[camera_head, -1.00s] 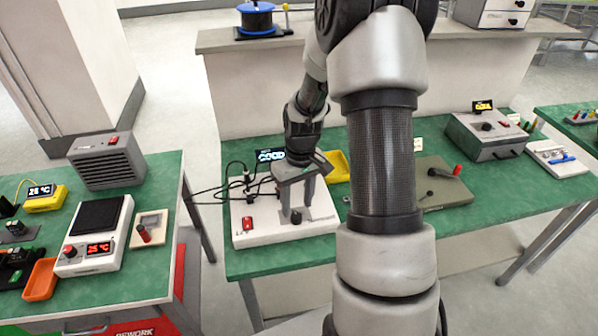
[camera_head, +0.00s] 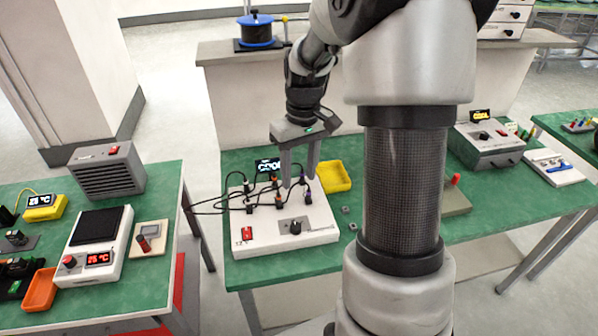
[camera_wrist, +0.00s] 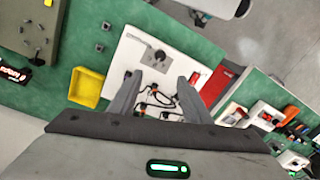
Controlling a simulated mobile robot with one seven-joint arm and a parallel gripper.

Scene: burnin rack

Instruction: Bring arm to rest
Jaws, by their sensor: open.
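My gripper (camera_head: 299,172) hangs above the rear part of a white device box (camera_head: 268,247) on the green middle table. Its two fingers are apart with nothing between them. In the wrist view the open fingers (camera_wrist: 153,93) show over the same white box (camera_wrist: 178,53), its black cables and its dark knob. In the head view the box carries a red switch (camera_head: 247,233), a black knob (camera_head: 295,227) and several cable plugs. A small lit display (camera_head: 268,165) stands behind it. My arm's large link covers part of the table right of the box.
A yellow tray (camera_head: 335,177) lies right of the box, near small grey pieces (camera_head: 347,211). A grey instrument case (camera_head: 487,142) stands at the right. A blue spool (camera_head: 257,28) is on the rear ledge. The left table (camera_head: 150,265) holds a heater and meters.

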